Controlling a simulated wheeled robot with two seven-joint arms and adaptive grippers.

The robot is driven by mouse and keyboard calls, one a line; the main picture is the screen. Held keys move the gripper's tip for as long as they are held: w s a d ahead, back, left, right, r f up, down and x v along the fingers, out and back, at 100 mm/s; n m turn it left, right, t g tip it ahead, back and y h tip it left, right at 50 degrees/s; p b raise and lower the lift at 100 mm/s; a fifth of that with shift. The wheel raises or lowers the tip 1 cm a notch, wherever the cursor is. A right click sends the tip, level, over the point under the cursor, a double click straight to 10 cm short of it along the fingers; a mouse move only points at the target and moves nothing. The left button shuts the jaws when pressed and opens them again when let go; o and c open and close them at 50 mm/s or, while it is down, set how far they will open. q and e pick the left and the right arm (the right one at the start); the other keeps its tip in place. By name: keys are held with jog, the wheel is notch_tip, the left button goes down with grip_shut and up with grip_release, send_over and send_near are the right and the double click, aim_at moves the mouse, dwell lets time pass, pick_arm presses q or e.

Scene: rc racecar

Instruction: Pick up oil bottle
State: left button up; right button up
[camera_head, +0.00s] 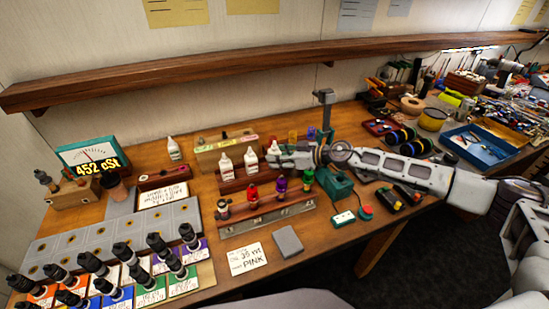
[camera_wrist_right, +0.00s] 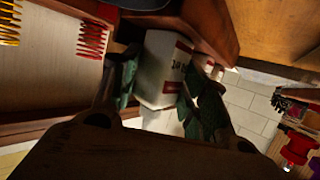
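Several white oil bottles stand by the back of the bench in the head view. Two of them, a left one (camera_head: 226,164) and a right one (camera_head: 251,160), stand in a wooden rack. Another bottle (camera_head: 174,149) stands apart to the left. My right gripper (camera_head: 274,157) reaches in from the right to a bottle at the rack's right end, which it partly hides. In the right wrist view this white, red-labelled bottle (camera_wrist_right: 162,72) is between the two green-padded fingers. I cannot tell whether both fingers press on it. My left gripper is out of view.
A green-based stand (camera_head: 334,184) is just beside my right gripper. A wooden shelf (camera_head: 200,70) runs above. Shock absorbers on coloured cards fill the front left.

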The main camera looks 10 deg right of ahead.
aim_at(278, 151)
jog(key=shift+c, duration=1.4)
